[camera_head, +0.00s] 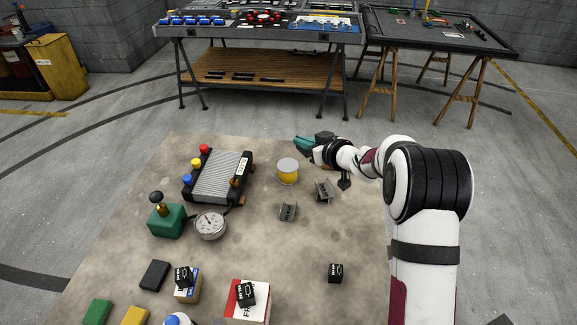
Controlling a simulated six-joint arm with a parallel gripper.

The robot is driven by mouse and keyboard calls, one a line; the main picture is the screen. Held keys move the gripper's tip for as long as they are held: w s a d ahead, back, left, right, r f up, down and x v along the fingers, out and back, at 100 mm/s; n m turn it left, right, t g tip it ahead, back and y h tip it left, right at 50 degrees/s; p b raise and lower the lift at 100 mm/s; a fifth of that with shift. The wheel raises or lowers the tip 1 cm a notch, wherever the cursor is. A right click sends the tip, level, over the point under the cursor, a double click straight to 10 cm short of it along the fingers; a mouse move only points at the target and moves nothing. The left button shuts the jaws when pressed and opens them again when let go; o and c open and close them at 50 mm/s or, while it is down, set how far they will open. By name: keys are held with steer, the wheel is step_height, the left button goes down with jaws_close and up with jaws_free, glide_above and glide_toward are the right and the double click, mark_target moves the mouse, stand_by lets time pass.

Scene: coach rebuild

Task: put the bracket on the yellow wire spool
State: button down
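The yellow wire spool (288,174) stands upright on the mat, right of the ribbed grey unit, with a pale grey top that looks bare. One small grey metal bracket (288,211) lies on the mat in front of the spool. A second, similar grey bracket (324,190) lies to the right of the spool, partly under my arm's wrist in the picture. My gripper (302,143), with teal fingertips, is behind and slightly right of the spool, pointing left. It appears apart from the spool and both brackets. The finger gap is too small to make out.
The ribbed grey unit (217,175) stands left of the spool. A gauge (210,224) and green block (166,220) are in front of it. Boxes with black cubes on top stand at the front; another black cube (336,273) is at front right. The mat's middle is mostly free.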

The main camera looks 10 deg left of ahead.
steer(key=w+d, duration=0.3)
steer(key=d, duration=0.2)
glide_above(284, 168)
steer(key=shift+n+g, duration=0.4)
steer(key=f, duration=0.7)
steer(key=shift+d, duration=0.25)
steer(key=shift+a+f+y, duration=0.25)
steer(key=shift+y, duration=0.05)
steer(key=shift+f, duration=1.95)
steer(key=c, duration=1)
jaws_free()
steer(key=shift+c, duration=0.2)
